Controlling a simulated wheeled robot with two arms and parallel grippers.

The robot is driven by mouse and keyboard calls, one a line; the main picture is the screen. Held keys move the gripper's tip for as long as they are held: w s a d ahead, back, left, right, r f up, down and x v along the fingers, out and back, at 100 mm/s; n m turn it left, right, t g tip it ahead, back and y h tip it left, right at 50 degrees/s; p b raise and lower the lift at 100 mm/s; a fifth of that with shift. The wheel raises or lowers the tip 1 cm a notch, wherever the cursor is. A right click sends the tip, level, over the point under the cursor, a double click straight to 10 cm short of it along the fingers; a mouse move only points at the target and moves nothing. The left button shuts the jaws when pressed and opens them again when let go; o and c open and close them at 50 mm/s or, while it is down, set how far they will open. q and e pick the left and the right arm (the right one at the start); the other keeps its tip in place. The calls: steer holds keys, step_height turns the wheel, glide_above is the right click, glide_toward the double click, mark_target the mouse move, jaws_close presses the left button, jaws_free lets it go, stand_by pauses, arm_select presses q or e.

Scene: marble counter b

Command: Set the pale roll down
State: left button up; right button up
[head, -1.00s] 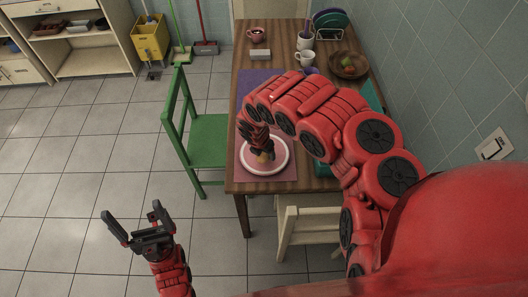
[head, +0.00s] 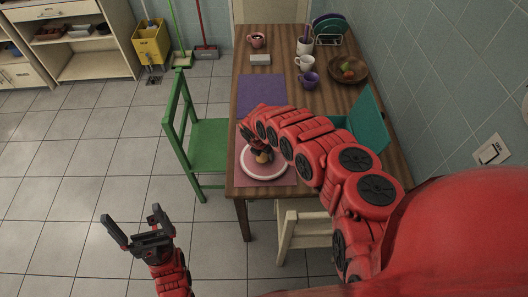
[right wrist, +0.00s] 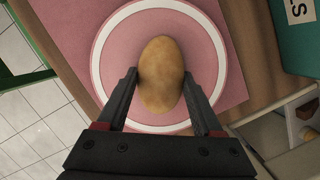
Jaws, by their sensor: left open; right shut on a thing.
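The pale roll (right wrist: 161,72) is an oval tan bread roll, seen large in the right wrist view. In the head view the roll (head: 262,158) shows small under my right gripper. My right gripper (right wrist: 165,82) is shut on the roll, one finger on each side of it. The roll is over the middle of a pink plate with a white rim (head: 264,178); I cannot tell whether it touches the plate. The plate (right wrist: 222,60) lies on a pink mat. My left gripper (head: 135,222) is open and empty over the floor, away from the table.
The wooden table (head: 290,85) holds a purple mat (head: 262,94), mugs, a fruit bowl (head: 348,68) and a dish rack at the back. A teal box (head: 366,118) stands right of the plate. A green chair (head: 205,145) is at the left edge.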

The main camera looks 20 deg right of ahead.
steer(key=shift+f, duration=0.15)
steer(key=shift+f, duration=0.1)
steer(key=o, duration=1.4)
steer(key=shift+c, duration=0.2)
